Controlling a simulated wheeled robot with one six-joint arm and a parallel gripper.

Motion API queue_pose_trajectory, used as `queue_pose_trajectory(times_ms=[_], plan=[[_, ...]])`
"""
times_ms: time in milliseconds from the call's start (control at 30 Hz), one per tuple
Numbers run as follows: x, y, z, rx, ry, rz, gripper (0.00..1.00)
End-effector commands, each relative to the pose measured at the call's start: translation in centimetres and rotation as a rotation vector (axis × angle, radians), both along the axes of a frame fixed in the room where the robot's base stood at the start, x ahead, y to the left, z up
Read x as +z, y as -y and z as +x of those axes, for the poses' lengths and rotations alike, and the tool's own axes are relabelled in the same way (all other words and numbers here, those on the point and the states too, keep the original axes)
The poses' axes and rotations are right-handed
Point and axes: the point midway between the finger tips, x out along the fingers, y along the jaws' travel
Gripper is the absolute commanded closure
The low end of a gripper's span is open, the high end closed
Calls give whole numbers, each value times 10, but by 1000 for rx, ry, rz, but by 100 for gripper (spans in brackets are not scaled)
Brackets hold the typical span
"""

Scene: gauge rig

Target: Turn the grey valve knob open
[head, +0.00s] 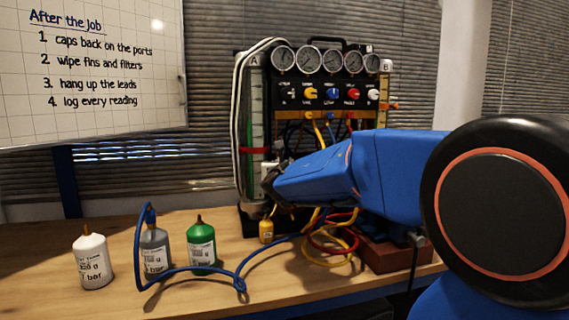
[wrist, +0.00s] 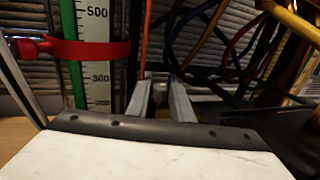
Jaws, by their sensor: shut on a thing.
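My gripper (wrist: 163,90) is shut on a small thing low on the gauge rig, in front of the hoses. That thing, which looks like the grey valve knob (wrist: 160,76), shows only as a small dark grey shape between the two grey fingers. Its turn position cannot be made out. In the head view my blue arm reaches in from the right and hides the knob and most of the gripper. The gauge rig (head: 318,75) stands upright at the back of the bench, with a row of gauges and coloured knobs above my arm.
A clear scale tube (wrist: 97,55) with a red clamp (wrist: 65,48) stands close left of my gripper. Hoses (wrist: 235,45) hang behind and right. White (head: 92,262), grey (head: 155,240) and green (head: 201,245) bottles and a looped blue hose (head: 215,270) occupy the wooden bench.

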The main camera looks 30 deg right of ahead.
Motion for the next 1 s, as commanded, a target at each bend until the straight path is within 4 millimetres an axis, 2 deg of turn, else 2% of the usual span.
queue_pose_trajectory(times_ms=[300,333,400,767,1000], plan=[[1,0,0,1,1,-1,100],[1,0,0,1,1,-1,73],[1,0,0,1,1,-1,61],[1,-2,-3,0,1,0,61],[2,-17,-29,2,3,-1,61]])
